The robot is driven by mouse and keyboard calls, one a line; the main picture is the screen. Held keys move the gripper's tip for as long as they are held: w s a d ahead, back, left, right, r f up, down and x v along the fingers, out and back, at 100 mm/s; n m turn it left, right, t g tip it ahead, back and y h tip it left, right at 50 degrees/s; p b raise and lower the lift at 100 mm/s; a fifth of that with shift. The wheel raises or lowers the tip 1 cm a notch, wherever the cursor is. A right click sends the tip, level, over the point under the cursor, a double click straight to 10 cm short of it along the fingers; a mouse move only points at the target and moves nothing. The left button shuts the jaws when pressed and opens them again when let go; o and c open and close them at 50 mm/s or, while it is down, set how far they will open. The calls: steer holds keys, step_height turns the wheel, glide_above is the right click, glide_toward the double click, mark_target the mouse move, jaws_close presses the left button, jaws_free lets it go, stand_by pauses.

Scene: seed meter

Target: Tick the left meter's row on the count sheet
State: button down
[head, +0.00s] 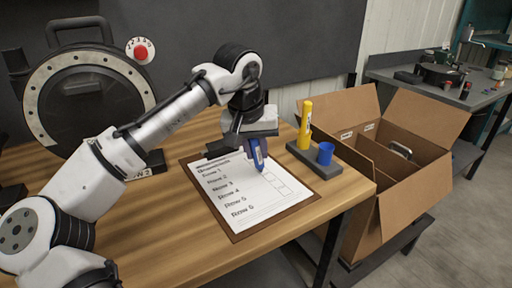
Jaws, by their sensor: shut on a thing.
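The count sheet (245,208) lies on a brown board on the wooden table, with several printed rows and a column of boxes on its right side. My gripper (257,147) is shut on a blue marker (258,158) above the upper part of the sheet. The marker points down toward the boxes near the upper rows; I cannot tell whether its tip touches the paper. No mark is clear in the boxes. A round dark meter (85,88) with a pale ring and a red-and-white dial stands at the back left, partly behind my arm.
A grey holder (317,176) with an upright yellow marker (305,125) and a blue cup-like piece (325,153) stands right of the sheet. An open cardboard box (352,206) is beyond the table's right edge. The table's front is clear.

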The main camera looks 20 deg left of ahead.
steer(key=shift+w+p, duration=0.9)
steer(key=shift+p, duration=0.2)
stand_by(1.0)
step_height(320, 180, up, 6)
steer(key=p, duration=0.6)
stand_by(0.6)
